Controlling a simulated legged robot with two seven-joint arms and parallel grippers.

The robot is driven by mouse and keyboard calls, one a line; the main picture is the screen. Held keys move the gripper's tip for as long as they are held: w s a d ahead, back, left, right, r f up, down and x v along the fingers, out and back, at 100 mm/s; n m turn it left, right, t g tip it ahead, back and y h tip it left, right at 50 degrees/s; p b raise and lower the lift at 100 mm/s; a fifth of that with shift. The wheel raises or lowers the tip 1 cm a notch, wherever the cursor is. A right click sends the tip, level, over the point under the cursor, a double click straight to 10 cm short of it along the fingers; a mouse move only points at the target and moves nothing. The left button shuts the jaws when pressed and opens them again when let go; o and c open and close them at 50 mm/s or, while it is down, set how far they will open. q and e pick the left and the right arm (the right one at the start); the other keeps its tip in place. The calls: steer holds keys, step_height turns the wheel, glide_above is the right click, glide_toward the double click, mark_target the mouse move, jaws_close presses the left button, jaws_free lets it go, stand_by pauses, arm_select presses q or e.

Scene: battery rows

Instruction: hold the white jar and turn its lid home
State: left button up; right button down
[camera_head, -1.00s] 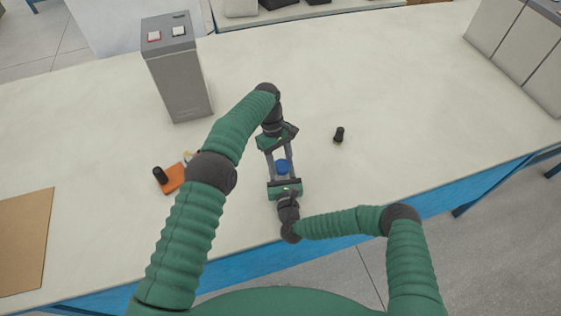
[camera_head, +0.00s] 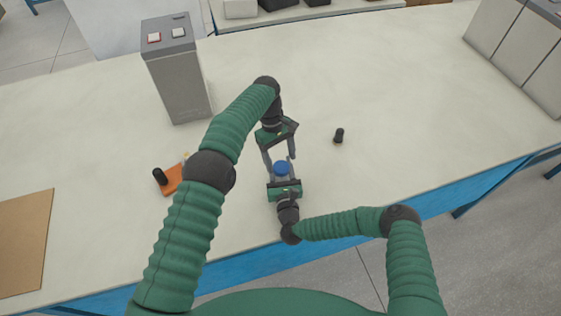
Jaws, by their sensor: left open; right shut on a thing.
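A blue lid (camera_head: 282,168) shows between my two grippers near the front middle of the table. The white jar under it is hidden by the lid and the grippers. My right gripper (camera_head: 284,176) comes from the front edge and is shut on the jar. My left gripper (camera_head: 279,163) reaches toward me from the far side, turned at a slant. Its jaws are open, with one finger on each side of the lid. I cannot tell whether they touch it.
A black cylinder (camera_head: 339,135) stands to the right. An orange block (camera_head: 174,180) with a black knob (camera_head: 160,176) is at the left. A grey box with buttons (camera_head: 178,80) stands behind, and a brown board (camera_head: 22,240) lies far left. The right of the table is mostly clear.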

arm_select(q)
step_height(320, 180, up, 2)
steer(key=shift+c, duration=0.4)
steer(key=shift+a+r+n+t+y, duration=0.2)
steer(key=shift+r+n+t+y, duration=0.1)
steer(key=shift+r+t, duration=0.15)
steer(key=shift+s+d+r+t+y, duration=0.1)
steer(key=shift+r+t+y, duration=0.2)
steer(key=shift+r, duration=0.2)
steer(key=shift+s+d+r+t+y, duration=0.1)
steer(key=shift+r+t+y, duration=0.15)
steer(key=shift+r, duration=0.2)
steer(key=shift+s+d+r+t, duration=0.1)
steer(key=shift+d+r+t, duration=0.1)
steer(key=shift+r+t, duration=0.15)
